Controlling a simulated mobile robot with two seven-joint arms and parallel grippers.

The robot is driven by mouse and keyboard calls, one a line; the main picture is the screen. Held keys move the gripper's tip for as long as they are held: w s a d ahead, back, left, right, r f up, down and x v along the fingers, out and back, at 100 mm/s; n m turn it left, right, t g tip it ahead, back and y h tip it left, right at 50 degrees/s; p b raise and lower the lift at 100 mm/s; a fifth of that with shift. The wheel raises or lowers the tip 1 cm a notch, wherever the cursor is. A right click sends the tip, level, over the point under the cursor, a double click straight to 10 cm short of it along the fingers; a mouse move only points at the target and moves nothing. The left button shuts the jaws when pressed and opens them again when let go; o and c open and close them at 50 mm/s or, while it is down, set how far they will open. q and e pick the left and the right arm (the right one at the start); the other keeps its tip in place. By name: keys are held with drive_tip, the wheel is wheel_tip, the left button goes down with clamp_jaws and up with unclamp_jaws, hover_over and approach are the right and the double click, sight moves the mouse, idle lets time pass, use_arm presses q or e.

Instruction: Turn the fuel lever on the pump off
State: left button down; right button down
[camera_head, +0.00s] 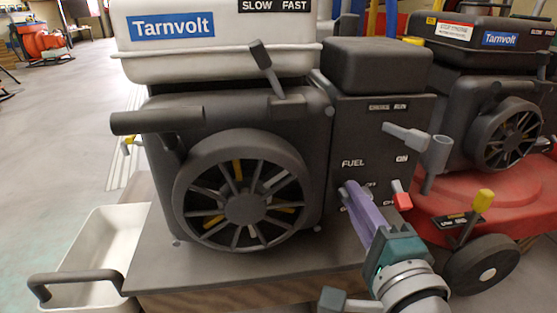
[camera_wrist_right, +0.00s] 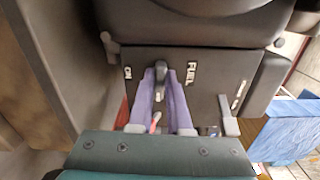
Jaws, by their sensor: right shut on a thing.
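The pump is a dark engine block with a white tank marked Tarnvolt (camera_head: 225,62) and a round spoked flywheel cover (camera_head: 246,208). Its dark side panel (camera_head: 352,120) carries a FUEL label (camera_head: 353,163), with ON and OFF marks lower down. My right gripper (camera_head: 354,192), with purple fingers, reaches the panel just below this label and hides the fuel lever in the head view. In the right wrist view, the dark grey fuel lever (camera_wrist_right: 161,76) stands between the purple fingertips, which are shut on it. The lever's exact setting is hard to tell. My left gripper is not in view.
A grey choke lever (camera_head: 405,136) and a red switch (camera_head: 402,200) sit on the panel close to my right gripper. A similar machine on a red deck (camera_head: 450,208) stands to the right. A white bin (camera_head: 92,245) is at the left. Open floor (camera_head: 60,130) lies beyond.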

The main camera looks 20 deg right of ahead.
drive_tip(key=shift+n, duration=0.6)
drive_tip(key=c, duration=0.9)
unclamp_jaws()
drive_tip(key=shift+o, duration=0.2)
drive_tip(key=shift+s, duration=0.1)
drive_tip(key=shift+s+a+p, duration=0.1)
drive_tip(key=shift+s+p, duration=0.25)
drive_tip(key=p+v, duration=0.2)
drive_tip(key=v, duration=0.7)
drive_tip(key=shift+p, duration=0.4)
drive_tip(key=shift+a, duration=0.1)
